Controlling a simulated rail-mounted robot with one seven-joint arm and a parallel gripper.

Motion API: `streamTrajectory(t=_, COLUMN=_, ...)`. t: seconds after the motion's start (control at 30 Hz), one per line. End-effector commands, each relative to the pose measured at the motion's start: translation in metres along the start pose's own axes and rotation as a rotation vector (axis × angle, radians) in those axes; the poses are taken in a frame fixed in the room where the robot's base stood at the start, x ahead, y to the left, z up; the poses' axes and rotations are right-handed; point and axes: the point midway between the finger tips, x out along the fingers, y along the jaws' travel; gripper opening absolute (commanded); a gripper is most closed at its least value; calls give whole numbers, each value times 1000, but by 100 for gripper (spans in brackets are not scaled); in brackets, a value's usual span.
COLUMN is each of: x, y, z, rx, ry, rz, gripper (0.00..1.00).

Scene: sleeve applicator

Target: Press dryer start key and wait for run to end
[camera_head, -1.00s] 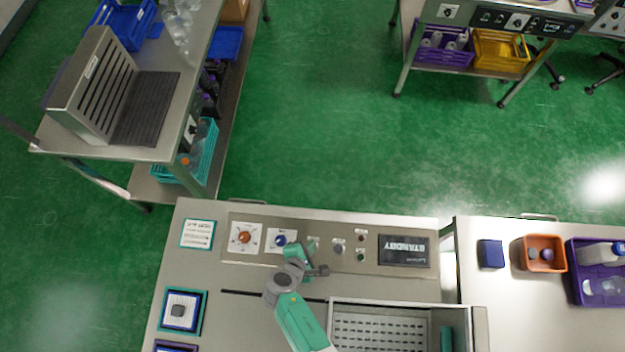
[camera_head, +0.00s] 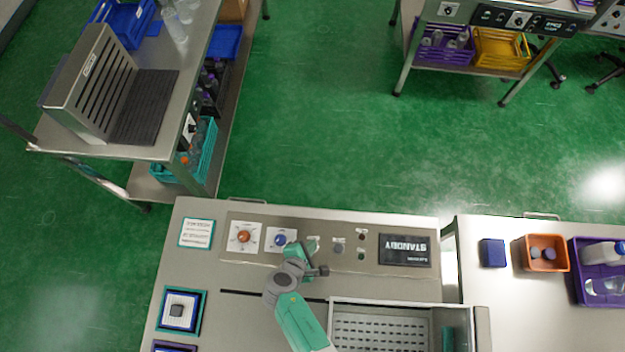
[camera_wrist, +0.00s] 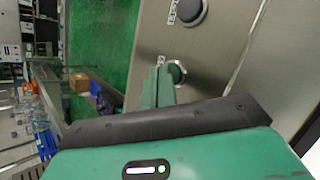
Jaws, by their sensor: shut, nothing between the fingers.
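The dryer's control panel (camera_head: 330,262) lies in front of me in the head view. It has an orange knob (camera_head: 243,237), a blue knob (camera_head: 280,240), a grey key (camera_head: 338,248) and a dark display (camera_head: 404,249) reading STANDBY upside down. My gripper (camera_head: 313,246) is over the panel between the blue knob and the grey key. In the wrist view its teal fingers (camera_wrist: 158,86) are shut and empty, beside a round green key (camera_wrist: 177,74) that they partly cover. Whether they touch it I cannot tell. A dark key (camera_wrist: 190,12) is farther along the panel.
An open metal tray (camera_head: 385,330) with a slotted floor sits below the panel. A side table at right holds a blue box (camera_head: 491,253), an orange bin (camera_head: 543,253) and a purple crate (camera_head: 580,285). Two small lamps (camera_head: 361,236) sit left of the display.

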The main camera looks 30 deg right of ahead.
Motion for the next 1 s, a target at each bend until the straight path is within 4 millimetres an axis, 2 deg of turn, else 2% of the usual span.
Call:
streamTrajectory(t=0.4, x=1, y=-1, z=-1, rx=0, ry=0, rz=0, gripper=0)
streamTrajectory(t=0.73, x=-11, y=7, z=8, rx=0, ry=0, rz=0, gripper=0)
streamTrajectory(t=1.0, x=-10, y=7, z=8, rx=0, ry=0, rz=0, gripper=0)
